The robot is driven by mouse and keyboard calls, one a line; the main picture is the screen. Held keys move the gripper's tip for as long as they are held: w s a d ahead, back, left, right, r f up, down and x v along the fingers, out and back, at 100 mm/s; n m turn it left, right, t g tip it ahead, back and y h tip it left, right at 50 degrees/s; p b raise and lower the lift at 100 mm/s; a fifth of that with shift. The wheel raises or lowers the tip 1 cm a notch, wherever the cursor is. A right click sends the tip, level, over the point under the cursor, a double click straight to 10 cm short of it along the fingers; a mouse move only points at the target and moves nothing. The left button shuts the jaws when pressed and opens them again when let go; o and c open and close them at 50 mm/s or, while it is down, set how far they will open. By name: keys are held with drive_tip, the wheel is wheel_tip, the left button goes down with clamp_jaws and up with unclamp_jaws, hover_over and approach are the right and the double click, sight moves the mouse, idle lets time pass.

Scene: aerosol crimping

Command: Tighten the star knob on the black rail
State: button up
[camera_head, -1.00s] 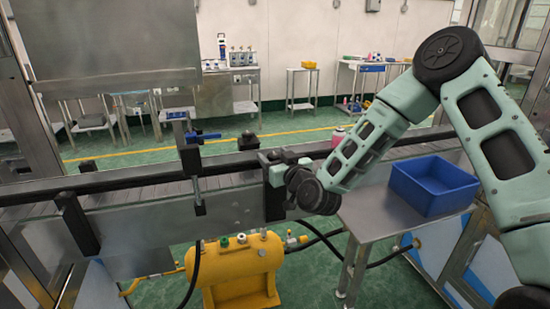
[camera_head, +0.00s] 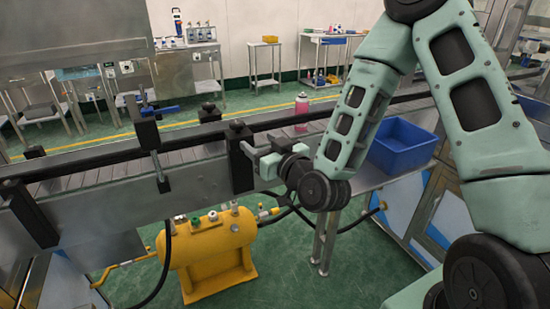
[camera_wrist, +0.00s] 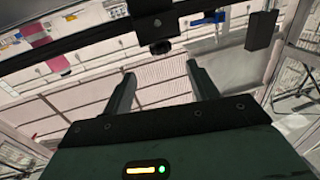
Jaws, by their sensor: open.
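In the head view a dark knob (camera_head: 237,125) tops the black block (camera_head: 239,165) on the conveyor's near side. I cannot tell which of the two knobs this is.
A blue-handled clamp (camera_head: 160,111) stands left of the knobs. A pink bottle (camera_head: 301,112) is on the conveyor to the right. A blue bin (camera_head: 401,147) sits on a metal table behind my arm. A yellow tank (camera_head: 207,243) stands below the conveyor.

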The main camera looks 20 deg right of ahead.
drive_tip(key=s+p, duration=0.2)
drive_tip(key=p, duration=0.3)
drive_tip(key=s+d+p, duration=0.1)
drive_tip(key=s+p, duration=0.2)
drive_tip(key=p, duration=0.2)
drive_tip(key=shift+s, duration=0.15)
idle(0.4)
